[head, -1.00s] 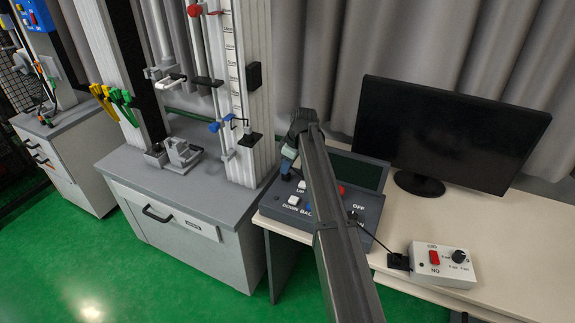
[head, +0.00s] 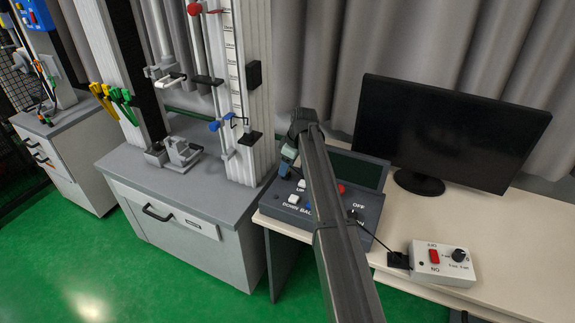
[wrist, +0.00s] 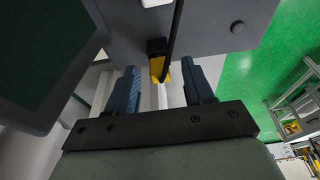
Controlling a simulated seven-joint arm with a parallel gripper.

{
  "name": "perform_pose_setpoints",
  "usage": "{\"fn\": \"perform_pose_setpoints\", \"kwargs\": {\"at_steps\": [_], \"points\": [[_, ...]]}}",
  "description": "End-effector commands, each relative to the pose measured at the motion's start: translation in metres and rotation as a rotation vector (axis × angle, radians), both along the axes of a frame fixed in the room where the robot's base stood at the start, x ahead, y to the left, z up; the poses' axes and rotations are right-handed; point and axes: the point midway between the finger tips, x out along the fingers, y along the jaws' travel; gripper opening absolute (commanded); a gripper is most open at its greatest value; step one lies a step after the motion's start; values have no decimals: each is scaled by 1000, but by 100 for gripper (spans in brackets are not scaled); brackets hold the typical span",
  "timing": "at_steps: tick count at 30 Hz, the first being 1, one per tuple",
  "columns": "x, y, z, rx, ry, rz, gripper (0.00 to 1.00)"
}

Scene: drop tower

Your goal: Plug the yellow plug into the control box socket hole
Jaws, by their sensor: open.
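The yellow plug (wrist: 158,68) shows in the wrist view, with a black part and a dark cord above it. It lies between the tips of my gripper's blue fingers (wrist: 160,76), with gaps on both sides. My gripper is open. In the head view my gripper (head: 288,158) is over the left edge of the dark grey button console (head: 372,214), partly hidden by my arm; the plug cannot be made out there. A grey face (wrist: 205,28) in the wrist view carries a dark round spot (wrist: 237,27); I cannot tell whether it is a hole.
A white switch box (head: 443,276) with a red switch and black knob is on the desk (head: 510,260) at right. A black monitor (head: 450,130) stands behind. The drop tower's grey cabinet (head: 180,232) is to the left, with a gap between it and the desk.

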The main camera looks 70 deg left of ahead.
Motion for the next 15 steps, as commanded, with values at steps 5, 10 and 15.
{"fn": "perform_pose_setpoints", "kwargs": {"at_steps": [5,10,15], "points": [[3,-2,12,1,-1,0,52],[9,-8,41,2,0,-1,52],[15,-14,74,2,-1,-1,52]]}}
